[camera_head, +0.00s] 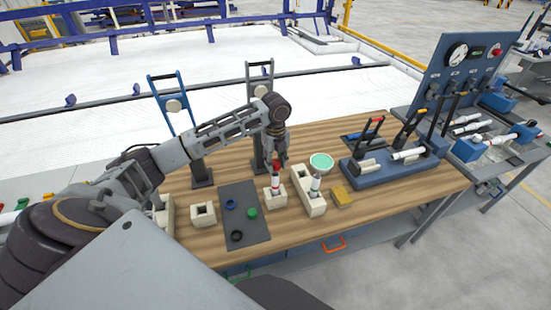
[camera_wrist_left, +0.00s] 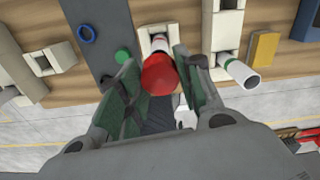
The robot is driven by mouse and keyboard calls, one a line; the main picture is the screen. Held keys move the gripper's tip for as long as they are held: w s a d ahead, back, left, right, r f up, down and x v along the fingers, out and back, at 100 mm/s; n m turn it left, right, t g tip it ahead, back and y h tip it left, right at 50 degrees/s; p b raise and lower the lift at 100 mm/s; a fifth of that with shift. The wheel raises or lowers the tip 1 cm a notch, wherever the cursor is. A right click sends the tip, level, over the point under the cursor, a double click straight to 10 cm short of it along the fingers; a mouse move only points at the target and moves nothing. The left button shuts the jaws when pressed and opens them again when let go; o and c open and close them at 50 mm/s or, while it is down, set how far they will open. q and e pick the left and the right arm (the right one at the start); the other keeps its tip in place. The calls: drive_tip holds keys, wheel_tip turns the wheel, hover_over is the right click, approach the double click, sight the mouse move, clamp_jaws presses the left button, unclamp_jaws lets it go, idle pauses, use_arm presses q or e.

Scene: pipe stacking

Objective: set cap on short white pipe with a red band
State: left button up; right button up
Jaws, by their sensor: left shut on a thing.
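My left gripper (camera_head: 276,158) points down over the worktable and is shut on a red cap (camera_head: 276,168). In the left wrist view the red cap (camera_wrist_left: 158,75) sits between the green-padded fingers (camera_wrist_left: 160,88). A white pipe with a red band (camera_head: 275,183) stands upright in a cream block (camera_head: 275,198), directly below the cap. The pipe's top end is hidden by the cap in the wrist view. I cannot tell whether the cap touches the pipe or is seated on it. My right gripper is not in view.
Another white pipe (camera_head: 315,186) stands in a longer cream block (camera_head: 309,200) to the right. A yellow block (camera_head: 342,197) and a blue fixture (camera_head: 390,172) lie further right. Two tall stands rise behind.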

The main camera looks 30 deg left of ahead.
sight(275, 174)
use_arm(q)
drive_tip(key=shift+f, duration=1.5)
drive_tip(key=shift+f, duration=1.05)
idle(3.9)
drive_tip(key=o, duration=0.8)
drive_tip(key=o, duration=0.5)
drive_tip(key=shift+r, duration=0.15)
